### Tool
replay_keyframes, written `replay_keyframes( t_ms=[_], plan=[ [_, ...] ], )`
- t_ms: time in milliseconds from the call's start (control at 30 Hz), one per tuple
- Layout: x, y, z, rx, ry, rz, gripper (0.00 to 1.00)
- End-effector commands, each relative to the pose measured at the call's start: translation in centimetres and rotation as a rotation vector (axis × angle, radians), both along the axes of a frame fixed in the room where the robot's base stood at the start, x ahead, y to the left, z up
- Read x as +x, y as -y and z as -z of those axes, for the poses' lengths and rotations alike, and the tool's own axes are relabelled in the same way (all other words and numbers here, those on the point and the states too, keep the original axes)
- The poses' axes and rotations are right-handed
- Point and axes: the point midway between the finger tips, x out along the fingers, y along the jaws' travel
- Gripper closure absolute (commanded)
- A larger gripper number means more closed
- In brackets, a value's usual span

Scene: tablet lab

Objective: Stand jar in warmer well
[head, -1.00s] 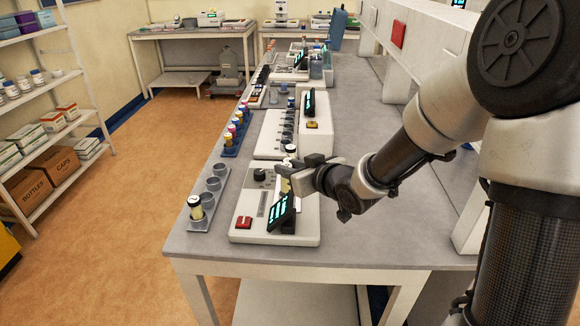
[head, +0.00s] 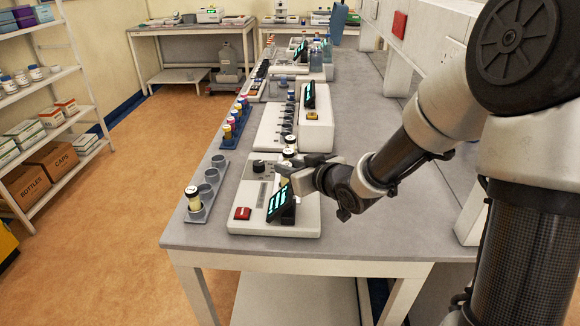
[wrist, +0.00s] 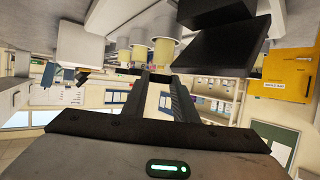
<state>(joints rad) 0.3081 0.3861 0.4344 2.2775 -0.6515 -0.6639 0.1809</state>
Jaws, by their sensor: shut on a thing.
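My gripper (head: 288,178) is low over the right part of the white warmer (head: 246,190), which has a dark knob, a red button and a tilted lit display. In the wrist view, a jar with pale yellow contents (wrist: 165,48) is at the tips of my shut fingers (wrist: 160,76). In the head view my gripper and the display mostly hide it. The warmer's well is hidden, so I cannot tell whether the jar is inside it. White-capped jars (head: 290,153) show just behind my gripper.
A grey rack (head: 208,189) with one yellow jar (head: 194,198) and empty cups stands left of the warmer. A blue rack (head: 232,131) of coloured vials and a white multi-well device (head: 275,128) are farther back. The bench's front edge is close to the warmer.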

Motion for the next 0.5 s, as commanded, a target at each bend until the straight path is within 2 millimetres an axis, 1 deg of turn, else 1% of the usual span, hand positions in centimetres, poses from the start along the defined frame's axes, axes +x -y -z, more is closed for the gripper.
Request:
replay_keyframes(
  t_ms=[333, 367, 400, 467, 500],
  plan=[
    [0.01, 0.00, 0.79, 0.000, 0.000, 0.000, 0.97],
    [0.01, 0.00, 0.76, 0.000, 0.000, 0.000, 0.73],
    [0.01, 0.00, 0.69, 0.000, 0.000, 0.000, 0.66],
    [0.00, 0.00, 0.69, 0.000, 0.000, 0.000, 0.56],
    [0.00, 0.00, 0.69, 0.000, 0.000, 0.000, 0.53]
  ],
)
